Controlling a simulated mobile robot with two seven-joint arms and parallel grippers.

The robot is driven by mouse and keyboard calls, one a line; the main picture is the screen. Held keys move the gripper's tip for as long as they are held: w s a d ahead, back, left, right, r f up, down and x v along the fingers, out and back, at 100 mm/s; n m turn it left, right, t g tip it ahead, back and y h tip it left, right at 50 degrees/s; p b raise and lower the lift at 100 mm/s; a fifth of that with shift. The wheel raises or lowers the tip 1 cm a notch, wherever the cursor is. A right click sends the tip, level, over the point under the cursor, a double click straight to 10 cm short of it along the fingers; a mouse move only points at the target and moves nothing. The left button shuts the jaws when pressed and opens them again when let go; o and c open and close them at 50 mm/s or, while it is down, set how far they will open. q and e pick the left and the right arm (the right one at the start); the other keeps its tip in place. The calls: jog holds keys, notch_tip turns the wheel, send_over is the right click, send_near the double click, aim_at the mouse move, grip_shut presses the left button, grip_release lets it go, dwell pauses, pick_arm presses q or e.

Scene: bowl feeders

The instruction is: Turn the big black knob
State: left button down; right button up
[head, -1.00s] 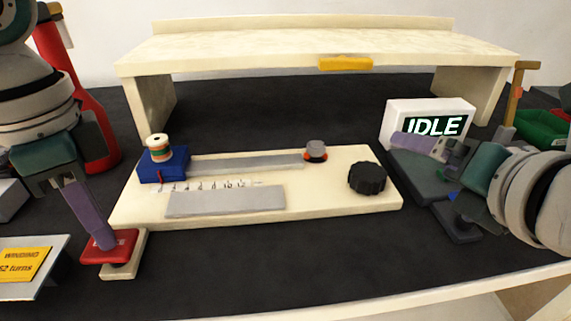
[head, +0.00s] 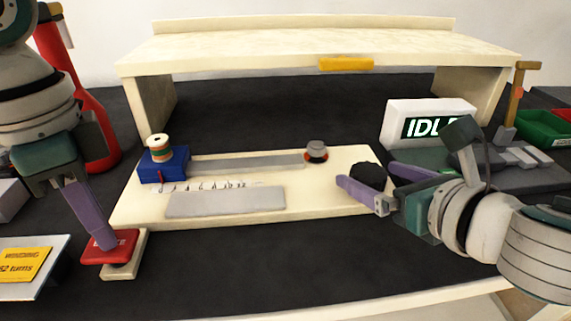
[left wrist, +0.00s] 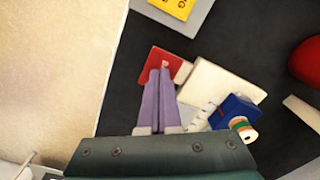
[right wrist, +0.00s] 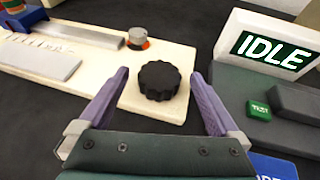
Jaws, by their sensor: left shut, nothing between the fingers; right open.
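The big black knob (head: 367,176) sits at the right end of the cream board (head: 330,203). In the right wrist view the knob (right wrist: 159,80) lies between the two spread purple fingers. My right gripper (head: 374,181) is open, its fingers on either side of the knob; I cannot tell whether they touch it. My left gripper (head: 104,243) is shut and empty, its fingertips at the red pad (head: 110,250) left of the board. The left wrist view shows the left fingertips (left wrist: 160,72) over that red pad (left wrist: 160,67).
A smaller grey knob with an orange base (head: 316,151) stands on the board. A blue block with a spool (head: 161,162) sits at its left end. An IDLE display (head: 403,118) stands behind my right arm. A cream shelf (head: 290,48) spans the back.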

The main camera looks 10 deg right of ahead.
jog(key=shift+x, duration=0.9)
jog(key=c, duration=1.4)
jog(key=shift+o, duration=0.2)
jog(key=shift+m+h, duration=0.4)
jog(key=shift+h, duration=0.1)
jog(key=m+h, duration=0.4)
jog(key=h, duration=0.1)
jog(key=shift+a+m, duration=0.2)
jog(key=shift+m, duration=0.1)
jog(key=m+g+h, duration=0.1)
jog(key=m+h, duration=0.1)
jog(key=h, duration=0.1)
jog(key=m+g+h, duration=0.2)
jog(key=m, duration=0.1)
jog(key=shift+f+m+h, duration=0.1)
jog(key=shift+m+h, duration=0.2)
jog(key=shift+h, duration=0.1)
